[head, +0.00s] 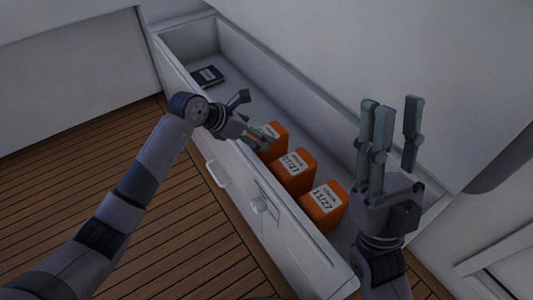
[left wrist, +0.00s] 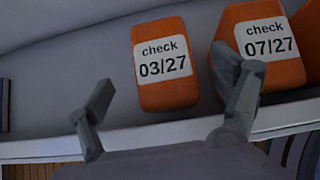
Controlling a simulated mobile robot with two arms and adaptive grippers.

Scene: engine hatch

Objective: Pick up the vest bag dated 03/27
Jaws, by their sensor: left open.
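The orange vest bag labelled "check 03/27" (left wrist: 166,92) lies in the drawer, and in the head view it (head: 277,134) is partly hidden behind my left gripper (head: 254,128). In the left wrist view my left gripper (left wrist: 170,103) is open and empty. Its fingers are spread to either side below the 03/27 bag, with the right finger overlapping the 07/27 bag (left wrist: 285,75) in the picture. My right gripper (head: 393,122) is open and empty, raised at the right of the head view.
The open white drawer (head: 325,106) also holds the 07/27 bag (head: 303,181), an 11/27 bag (head: 313,212) and a dark blue booklet (head: 208,75). The drawer's front wall runs beside my left arm. Wooden floor (head: 70,165) lies at left.

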